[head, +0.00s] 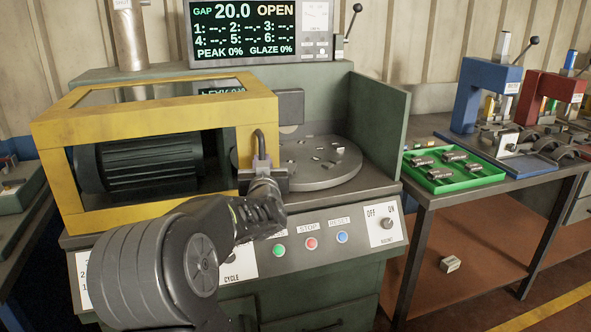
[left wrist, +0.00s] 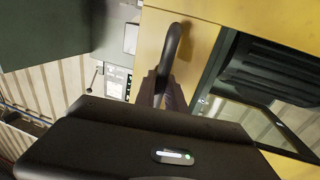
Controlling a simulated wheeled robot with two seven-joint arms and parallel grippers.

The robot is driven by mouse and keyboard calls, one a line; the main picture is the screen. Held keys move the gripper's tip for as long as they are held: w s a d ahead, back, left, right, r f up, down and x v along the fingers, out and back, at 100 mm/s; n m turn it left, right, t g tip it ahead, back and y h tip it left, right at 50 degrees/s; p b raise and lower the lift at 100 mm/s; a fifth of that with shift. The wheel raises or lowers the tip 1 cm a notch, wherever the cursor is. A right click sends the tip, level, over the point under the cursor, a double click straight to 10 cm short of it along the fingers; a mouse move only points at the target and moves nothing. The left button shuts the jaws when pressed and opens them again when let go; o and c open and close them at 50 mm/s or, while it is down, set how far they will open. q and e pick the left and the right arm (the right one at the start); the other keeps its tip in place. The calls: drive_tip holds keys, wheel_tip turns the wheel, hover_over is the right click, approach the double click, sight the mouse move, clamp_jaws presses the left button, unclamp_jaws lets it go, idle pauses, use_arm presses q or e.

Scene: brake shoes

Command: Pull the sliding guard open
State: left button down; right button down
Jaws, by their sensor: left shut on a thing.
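The sliding guard (head: 160,100) is a yellow frame with clear panels, at the left of the machine in the head view. Its yellow frame also fills the upper right of the left wrist view (left wrist: 205,50). A dark curved handle (head: 259,143) is on its right end, and the handle shows large in the left wrist view (left wrist: 172,50). My left gripper (head: 262,165) is shut on this handle; its fingers (left wrist: 160,92) are around the handle's lower part. The round table (head: 325,165) right of the guard is uncovered, with small pieces on it. My right gripper is not in view.
A display (head: 245,30) above reads "OPEN" and "GAP 20.0". The front panel has green, red and blue buttons (head: 311,243). A green side wall (head: 380,115) bounds the machine on the right. A side bench holds a green tray (head: 450,185) and a blue press (head: 490,90).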

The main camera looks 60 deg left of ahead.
use_arm(q)
drive_tip(key=s+a+b, duration=0.1)
drive_tip(key=s, duration=0.2)
drive_tip(key=s+a+b, duration=0.1)
drive_tip(key=s, duration=0.2)
drive_tip(key=s+b, duration=0.2)
drive_tip(key=s, duration=0.1)
drive_tip(key=shift+s+a+f, duration=0.1)
drive_tip(key=shift+a+f, duration=0.05)
drive_tip(key=shift+a, duration=0.25)
drive_tip(key=shift+s+a+r, duration=0.15)
drive_tip(key=shift+s+r, duration=0.05)
drive_tip(key=shift+s, duration=0.2)
drive_tip(key=c, duration=1.4)
unclamp_jaws()
approach(222, 161)
drive_tip(key=shift+v, duration=1)
